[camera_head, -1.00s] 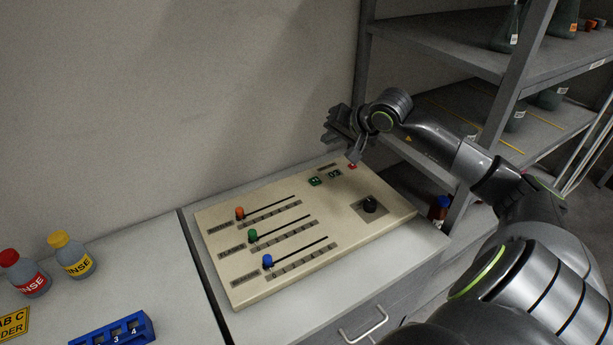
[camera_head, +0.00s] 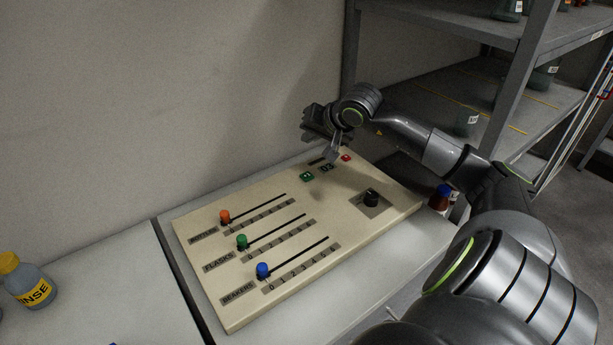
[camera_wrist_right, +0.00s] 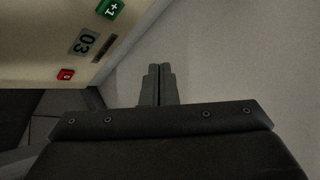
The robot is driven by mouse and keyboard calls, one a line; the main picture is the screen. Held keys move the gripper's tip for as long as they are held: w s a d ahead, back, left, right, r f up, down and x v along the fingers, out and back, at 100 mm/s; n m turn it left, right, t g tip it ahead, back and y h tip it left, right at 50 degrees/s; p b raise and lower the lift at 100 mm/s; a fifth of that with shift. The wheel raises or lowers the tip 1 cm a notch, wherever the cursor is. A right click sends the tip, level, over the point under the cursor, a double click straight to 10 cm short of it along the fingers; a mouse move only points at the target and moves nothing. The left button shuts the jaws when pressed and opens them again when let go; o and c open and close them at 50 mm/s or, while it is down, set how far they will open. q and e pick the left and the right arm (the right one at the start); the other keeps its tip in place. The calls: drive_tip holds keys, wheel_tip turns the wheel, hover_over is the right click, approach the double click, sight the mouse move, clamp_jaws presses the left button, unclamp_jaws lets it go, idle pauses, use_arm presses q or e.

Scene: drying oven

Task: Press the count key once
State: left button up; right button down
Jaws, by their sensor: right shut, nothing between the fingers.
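A cream control panel (camera_head: 190,255) lies on the bench. Near its back edge are a green key (camera_head: 307,176), a small display (camera_head: 327,168) reading 03 and a red key (camera_head: 346,158). In the right wrist view the green key (camera_wrist_right: 110,8) is marked +1, the display (camera_wrist_right: 83,42) shows 03, and the red key (camera_wrist_right: 66,74) is lower left. My right gripper (camera_head: 332,155) is shut and empty, at the panel's back edge near the display. In the wrist view its closed fingers (camera_wrist_right: 159,70) point past the panel, beside the keys. My left gripper is out of view.
The panel also has orange (camera_head: 225,216), green (camera_head: 242,241) and blue (camera_head: 262,269) sliders and a black knob (camera_head: 371,196). A wall stands behind. A metal shelf (camera_head: 440,75) rises at the right. A yellow-capped bottle (camera_head: 28,285) is at the left.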

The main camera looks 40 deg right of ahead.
drive_tip(key=shift+f, duration=0.95)
hover_over(310, 178)
wheel_tip(310, 178, down, 5)
drive_tip(key=shift+w+r+b, duration=0.1)
drive_tip(key=shift+r+b, duration=0.1)
drive_tip(key=shift+b, duration=0.2)
drive_tip(key=shift+f+b, duration=0.65)
drive_tip(key=shift+b, duration=0.2)
drive_tip(key=shift+f+b, duration=0.65)
drive_tip(key=shift+b, duration=0.2)
drive_tip(key=shift+f+b, duration=0.4)
drive_tip(key=shift+b, duration=0.55)
